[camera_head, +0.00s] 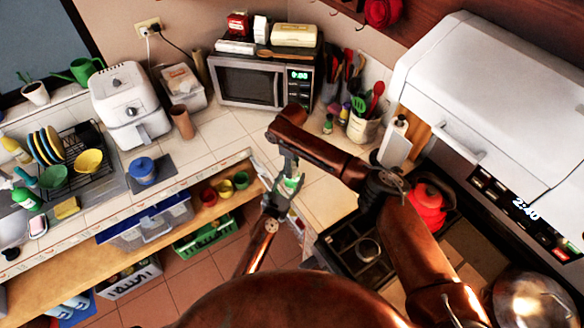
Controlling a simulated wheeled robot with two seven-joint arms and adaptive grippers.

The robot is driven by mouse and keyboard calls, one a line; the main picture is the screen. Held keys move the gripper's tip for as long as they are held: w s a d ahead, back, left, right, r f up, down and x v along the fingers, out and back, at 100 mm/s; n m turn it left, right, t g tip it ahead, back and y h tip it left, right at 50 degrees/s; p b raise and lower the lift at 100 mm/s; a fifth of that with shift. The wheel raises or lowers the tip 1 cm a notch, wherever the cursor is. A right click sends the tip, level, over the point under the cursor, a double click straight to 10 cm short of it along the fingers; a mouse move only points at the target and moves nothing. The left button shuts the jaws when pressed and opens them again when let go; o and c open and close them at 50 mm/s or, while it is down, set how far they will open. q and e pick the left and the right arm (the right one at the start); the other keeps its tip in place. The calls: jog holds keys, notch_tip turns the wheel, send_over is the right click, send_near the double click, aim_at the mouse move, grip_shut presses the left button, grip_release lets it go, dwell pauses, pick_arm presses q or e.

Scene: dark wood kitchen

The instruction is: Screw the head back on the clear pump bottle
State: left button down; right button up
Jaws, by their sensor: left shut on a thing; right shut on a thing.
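The clear pump bottle (291,186), with green showing in it, is small in view and held up in front of the counter edge. My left gripper (284,192) comes from below and is shut on the bottle's body. My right gripper (289,166) reaches in from the right and points down just above the bottle. It is shut on the pump head, which is mostly hidden between its fingers. The head sits at the top of the bottle, in line with it. I cannot tell whether the threads are engaged.
The tiled counter (322,195) runs behind and beside my grippers. A microwave (250,82) and a utensil crock (362,128) stand at the back. Cups (225,188) stand on the lower shelf at left.

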jog(key=o, duration=1.3)
jog(key=shift+r, duration=2.25)
jog(key=shift+c, duration=0.7)
notch_tip(320, 180, up, 9)
jog(key=shift+d+r, duration=0.1)
jog(key=shift+r, duration=0.1)
jog(key=shift+c, duration=0.5)
notch_tip(320, 180, down, 12)
jog(key=shift+f, duration=0.1)
